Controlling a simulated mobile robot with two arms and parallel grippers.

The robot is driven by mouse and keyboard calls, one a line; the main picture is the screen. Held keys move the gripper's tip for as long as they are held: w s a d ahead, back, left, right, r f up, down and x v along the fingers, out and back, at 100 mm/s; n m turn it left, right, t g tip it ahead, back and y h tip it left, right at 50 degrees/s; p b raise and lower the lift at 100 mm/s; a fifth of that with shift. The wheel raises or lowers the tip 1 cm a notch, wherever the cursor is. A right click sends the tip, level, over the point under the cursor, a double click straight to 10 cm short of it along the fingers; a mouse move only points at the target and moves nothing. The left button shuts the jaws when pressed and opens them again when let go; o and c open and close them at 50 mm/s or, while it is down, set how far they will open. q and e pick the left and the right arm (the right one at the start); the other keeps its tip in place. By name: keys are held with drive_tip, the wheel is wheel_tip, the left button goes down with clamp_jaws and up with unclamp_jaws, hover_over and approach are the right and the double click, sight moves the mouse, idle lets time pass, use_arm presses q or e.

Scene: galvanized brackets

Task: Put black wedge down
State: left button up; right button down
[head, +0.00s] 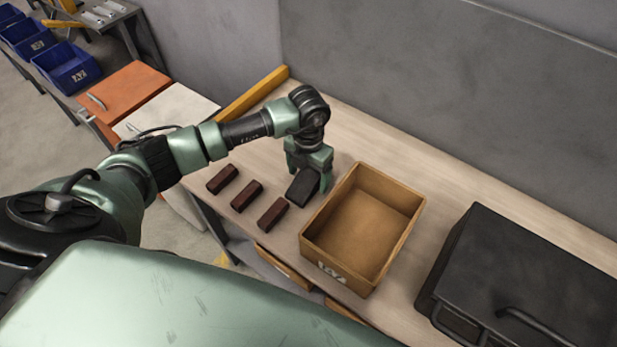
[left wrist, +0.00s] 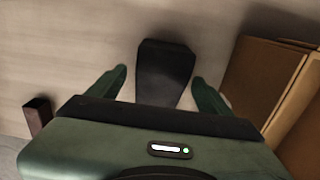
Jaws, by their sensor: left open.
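The black wedge (head: 302,187) lies on the wooden workbench, just left of the open tan box. My left gripper (head: 309,170) is directly over it, pointing down. In the left wrist view the wedge (left wrist: 165,72) sits between the two fingers (left wrist: 160,88), with a gap on each side. The fingers are open and apart from it. My right gripper is not in view.
Several dark red-brown blocks (head: 246,195) lie in a row left of the wedge. The empty tan box (head: 398,238) stands close on its right. A black case (head: 540,270) sits farther right. Bare bench (head: 375,140) shows behind.

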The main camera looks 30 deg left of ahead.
use_arm(q)
drive_tip(key=shift+f, duration=0.3)
clamp_jaws()
drive_tip(key=shift+r, duration=0.1)
